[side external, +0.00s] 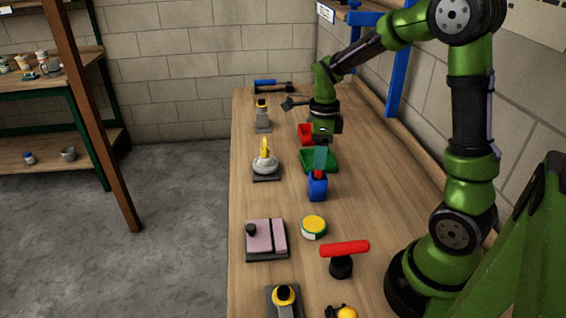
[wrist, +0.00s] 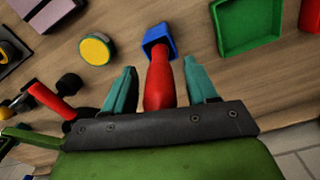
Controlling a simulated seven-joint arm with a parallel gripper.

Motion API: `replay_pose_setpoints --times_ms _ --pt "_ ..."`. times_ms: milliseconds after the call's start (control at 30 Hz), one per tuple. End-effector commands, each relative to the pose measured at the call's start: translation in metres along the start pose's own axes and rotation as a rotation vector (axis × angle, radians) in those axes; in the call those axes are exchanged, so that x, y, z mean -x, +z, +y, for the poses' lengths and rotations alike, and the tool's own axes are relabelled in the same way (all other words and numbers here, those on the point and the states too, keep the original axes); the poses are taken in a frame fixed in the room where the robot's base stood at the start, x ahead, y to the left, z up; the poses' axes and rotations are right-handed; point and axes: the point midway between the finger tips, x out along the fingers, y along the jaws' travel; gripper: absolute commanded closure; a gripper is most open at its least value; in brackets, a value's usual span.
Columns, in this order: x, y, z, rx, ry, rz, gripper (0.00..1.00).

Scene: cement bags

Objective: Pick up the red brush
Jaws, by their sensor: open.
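The red brush (wrist: 159,82) shows in the wrist view as a red handle, with its far end at a blue block-like piece (wrist: 158,38). I cannot tell whether the blue piece is its holder or its head. In the side view the blue piece (side external: 317,188) stands on the bench, with a little red showing at its top. My gripper (wrist: 160,68) is open, with one teal finger on each side of the red handle. Both fingers look apart from it. In the side view my gripper (side external: 320,160) points down just above and behind the blue piece.
A green tray (side external: 334,166) lies just behind the blue piece. A yellow-topped round tin (side external: 313,227) and a red bar on a black base (side external: 344,248) are nearer the camera.

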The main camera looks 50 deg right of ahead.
Motion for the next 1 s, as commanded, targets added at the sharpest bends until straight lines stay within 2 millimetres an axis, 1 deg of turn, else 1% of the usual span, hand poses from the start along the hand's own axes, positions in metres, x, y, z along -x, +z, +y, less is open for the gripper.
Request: replay_pose_setpoints --times_ms 67,433,767,867,1000 --pt "0.000 0.000 0.000 0.000 0.000 0.000 0.43" --pt "0.001 0.000 0.000 0.000 -0.001 -0.001 0.99" --pt "0.003 0.000 0.000 0.000 -0.002 -0.002 1.00" --pt "0.013 0.001 -0.001 0.000 -0.004 -0.005 1.00" --pt "0.039 0.001 -0.001 0.000 -0.005 -0.006 1.00"
